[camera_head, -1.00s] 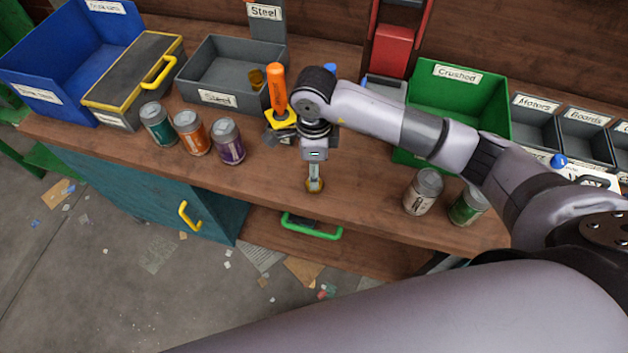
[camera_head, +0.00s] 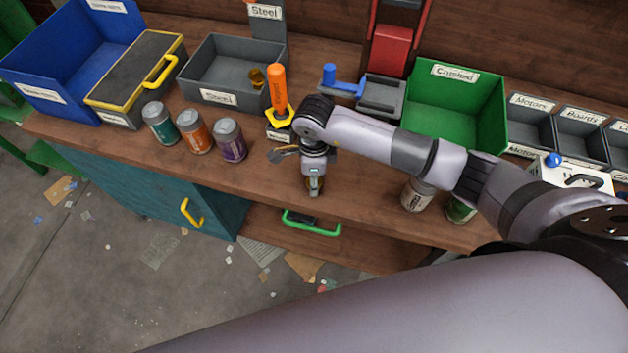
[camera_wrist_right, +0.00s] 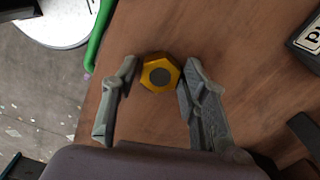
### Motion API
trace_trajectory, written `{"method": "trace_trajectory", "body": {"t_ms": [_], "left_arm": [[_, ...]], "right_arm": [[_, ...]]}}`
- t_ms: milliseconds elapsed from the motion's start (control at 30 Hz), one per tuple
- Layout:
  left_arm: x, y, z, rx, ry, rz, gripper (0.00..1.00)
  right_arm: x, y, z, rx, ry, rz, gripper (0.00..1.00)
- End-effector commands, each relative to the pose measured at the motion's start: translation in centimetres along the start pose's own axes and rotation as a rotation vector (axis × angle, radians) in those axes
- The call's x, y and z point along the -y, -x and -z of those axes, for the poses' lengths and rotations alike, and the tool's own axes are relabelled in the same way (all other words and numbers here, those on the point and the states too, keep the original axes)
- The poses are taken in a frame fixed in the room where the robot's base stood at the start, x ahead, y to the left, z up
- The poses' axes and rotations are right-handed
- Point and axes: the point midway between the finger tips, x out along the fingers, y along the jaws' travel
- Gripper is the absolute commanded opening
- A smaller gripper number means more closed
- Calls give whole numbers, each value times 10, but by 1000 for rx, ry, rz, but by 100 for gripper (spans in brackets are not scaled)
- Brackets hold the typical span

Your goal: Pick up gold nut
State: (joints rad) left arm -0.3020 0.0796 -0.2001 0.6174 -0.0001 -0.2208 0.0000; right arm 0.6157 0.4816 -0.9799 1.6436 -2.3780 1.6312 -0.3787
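The gold nut (camera_wrist_right: 160,73) is a hexagonal ring lying on the brown wooden bench (camera_head: 365,232), near its front edge. In the wrist view it sits between the two fingertips of my right gripper (camera_wrist_right: 157,68). The right fingertip is very close to the nut, and a gap shows at the left one. Contact cannot be told. My right gripper is open and points down at the bench. In the head view the gripper (camera_head: 314,187) mostly hides the nut. My left gripper is not in view.
Several cans, including a purple one (camera_head: 229,141), stand left of the gripper, and a pale can (camera_head: 415,196) stands right. Behind are a grey Steel bin (camera_head: 215,97) with a gold piece inside, an orange-handled tool (camera_head: 277,88) and a green Crushed bin (camera_head: 455,75).

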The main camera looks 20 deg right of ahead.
Motion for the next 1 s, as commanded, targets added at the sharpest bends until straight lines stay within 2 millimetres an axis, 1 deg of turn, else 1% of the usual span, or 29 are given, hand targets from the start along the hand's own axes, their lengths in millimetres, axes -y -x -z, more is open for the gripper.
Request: {"method": "trace_trajectory", "body": {"t_ms": [67,567,833,1000], "left_arm": [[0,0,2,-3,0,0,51],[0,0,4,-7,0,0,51],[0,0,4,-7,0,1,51],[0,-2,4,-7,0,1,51]], "right_arm": [[0,0,0,0,0,0,33],[0,0,0,0,0,0,0],[0,2,0,1,0,1,0],[2,13,0,2,0,4,0]]}}
